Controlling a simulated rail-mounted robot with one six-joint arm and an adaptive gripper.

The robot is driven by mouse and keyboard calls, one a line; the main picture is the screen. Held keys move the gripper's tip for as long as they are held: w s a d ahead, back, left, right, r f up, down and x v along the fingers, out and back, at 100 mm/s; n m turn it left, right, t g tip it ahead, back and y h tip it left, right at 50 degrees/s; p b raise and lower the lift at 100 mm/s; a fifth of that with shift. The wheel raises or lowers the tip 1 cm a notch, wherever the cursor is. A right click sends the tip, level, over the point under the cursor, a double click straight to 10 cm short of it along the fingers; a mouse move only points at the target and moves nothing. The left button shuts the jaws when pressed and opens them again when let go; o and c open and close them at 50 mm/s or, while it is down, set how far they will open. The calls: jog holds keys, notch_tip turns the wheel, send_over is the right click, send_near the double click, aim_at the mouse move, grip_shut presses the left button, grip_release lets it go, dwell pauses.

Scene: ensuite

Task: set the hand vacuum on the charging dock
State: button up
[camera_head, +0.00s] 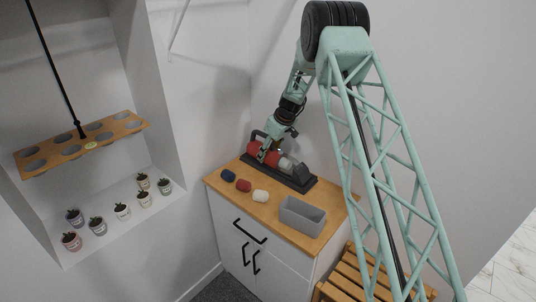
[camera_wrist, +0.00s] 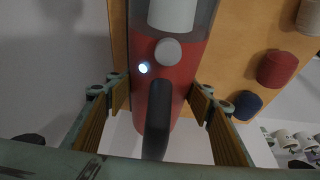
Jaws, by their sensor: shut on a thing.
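The hand vacuum (camera_head: 271,157), red with a grey-white front and a dark handle, lies lengthwise over the dark charging dock (camera_head: 300,184) on the wooden cabinet top. I cannot tell whether it rests fully on the dock or sits slightly above it. My gripper (camera_head: 265,152) reaches down to its red rear part. In the wrist view the vacuum's red body (camera_wrist: 180,78) lies between the two fingers of my gripper (camera_wrist: 158,95), which is shut on it. Its black handle points toward the camera, and a small whitish light glows on the body. The dock is mostly hidden beneath the vacuum.
Blue, red and cream rolls (camera_head: 244,186) lie along the cabinet top's (camera_head: 275,205) left side. A grey open bin (camera_head: 302,215) stands at its front right. Walls rise close behind. A wooden slatted stool (camera_head: 350,275) stands at right; several small pots (camera_head: 122,211) line the left niche.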

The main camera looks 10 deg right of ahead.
aim_at(275, 151)
jog(key=o, duration=1.6)
jog(key=shift+f, duration=0.1)
jog(key=shift+v, duration=6.1)
